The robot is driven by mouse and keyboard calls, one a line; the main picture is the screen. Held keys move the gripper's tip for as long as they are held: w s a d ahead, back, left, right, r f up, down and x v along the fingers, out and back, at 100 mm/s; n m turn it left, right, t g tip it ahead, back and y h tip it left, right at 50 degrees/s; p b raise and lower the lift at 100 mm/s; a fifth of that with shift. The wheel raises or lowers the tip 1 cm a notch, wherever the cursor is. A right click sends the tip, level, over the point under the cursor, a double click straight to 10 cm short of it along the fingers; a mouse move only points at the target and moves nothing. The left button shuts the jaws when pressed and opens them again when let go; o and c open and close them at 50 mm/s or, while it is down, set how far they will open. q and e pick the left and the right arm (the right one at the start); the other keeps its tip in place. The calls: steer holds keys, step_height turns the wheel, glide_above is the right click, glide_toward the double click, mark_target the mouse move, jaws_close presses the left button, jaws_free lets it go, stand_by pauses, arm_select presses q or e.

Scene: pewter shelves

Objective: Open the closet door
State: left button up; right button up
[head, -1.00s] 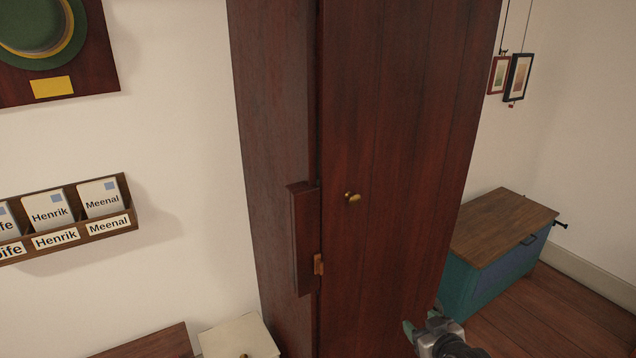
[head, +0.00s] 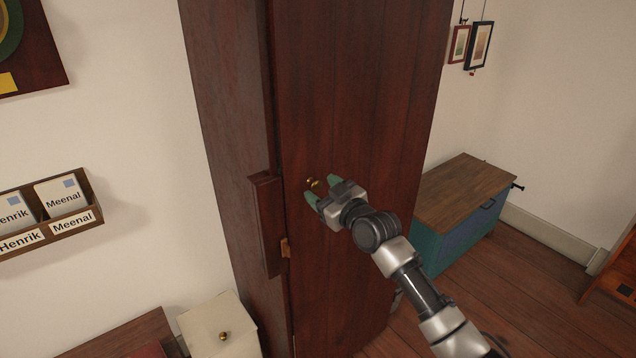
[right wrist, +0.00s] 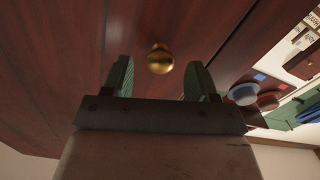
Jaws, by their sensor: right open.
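The closet door (head: 345,110) is dark red-brown wood and looks shut. Its small brass knob (head: 313,184) sits near the door's left edge. My right gripper (head: 319,190) is open in front of the knob. In the right wrist view the knob (right wrist: 160,60) lies between the two green fingertips and slightly beyond them, with space on both sides. I cannot tell whether anything touches it. My left gripper is not in view.
A teal chest with a wooden top (head: 462,188) stands right of the closet. A cream box (head: 218,318) with a brass knob stands at the lower left. A letter rack (head: 84,222) hangs on the left wall. Wooden floor (head: 520,290) is free at the lower right.

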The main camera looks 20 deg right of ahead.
steer(key=shift+x, duration=0.95)
jaws_close()
